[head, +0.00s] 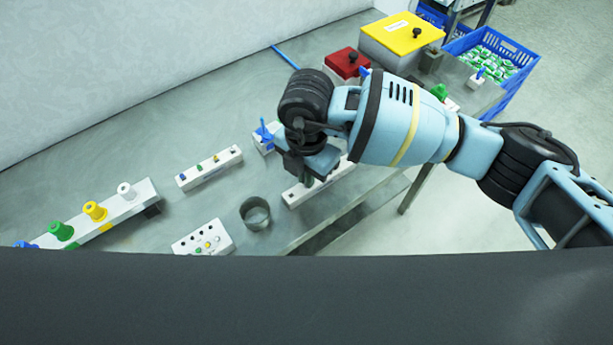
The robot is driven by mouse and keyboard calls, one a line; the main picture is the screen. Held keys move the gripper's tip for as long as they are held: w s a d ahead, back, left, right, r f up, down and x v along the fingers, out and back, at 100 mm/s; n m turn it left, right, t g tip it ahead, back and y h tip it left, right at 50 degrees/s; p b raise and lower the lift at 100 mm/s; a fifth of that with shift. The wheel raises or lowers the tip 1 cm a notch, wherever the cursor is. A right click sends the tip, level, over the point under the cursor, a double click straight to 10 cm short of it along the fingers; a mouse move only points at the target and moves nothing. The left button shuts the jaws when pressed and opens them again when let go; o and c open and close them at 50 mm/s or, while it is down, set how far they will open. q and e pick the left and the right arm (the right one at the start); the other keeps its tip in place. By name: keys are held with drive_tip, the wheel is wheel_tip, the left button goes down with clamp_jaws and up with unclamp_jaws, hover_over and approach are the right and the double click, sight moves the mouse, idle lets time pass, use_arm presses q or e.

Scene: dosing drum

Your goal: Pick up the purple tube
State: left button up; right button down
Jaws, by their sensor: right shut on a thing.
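I cannot make out a purple tube in the head view. My right gripper (308,181) points down over a long white rack (338,174) near the table's front edge. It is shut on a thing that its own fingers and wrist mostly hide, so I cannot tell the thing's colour. Another white rack (210,169) to the left holds several small coloured pieces. My left gripper is not in view.
A grey open cup (255,214) and a white panel with knobs (203,240) stand left of the gripper. A white block with coloured knobs (108,217) lies far left. Red-lidded (345,62) and yellow-lidded (404,33) boxes stand behind my arm. A blue crate (511,78) is at the back right.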

drive_tip(key=shift+r, duration=0.5)
drive_tip(key=r, duration=0.2)
drive_tip(key=shift+s+d+r, duration=0.25)
drive_tip(key=shift+d+r, duration=0.05)
drive_tip(key=shift+d, duration=0.1)
drive_tip(key=s+d+r, duration=0.1)
drive_tip(key=s+d, duration=0.8)
drive_tip(key=d, duration=0.2)
drive_tip(key=shift+s+d+r+p, duration=0.2)
drive_tip(key=shift+s+d+p, duration=0.1)
drive_tip(key=shift+d+p, duration=0.05)
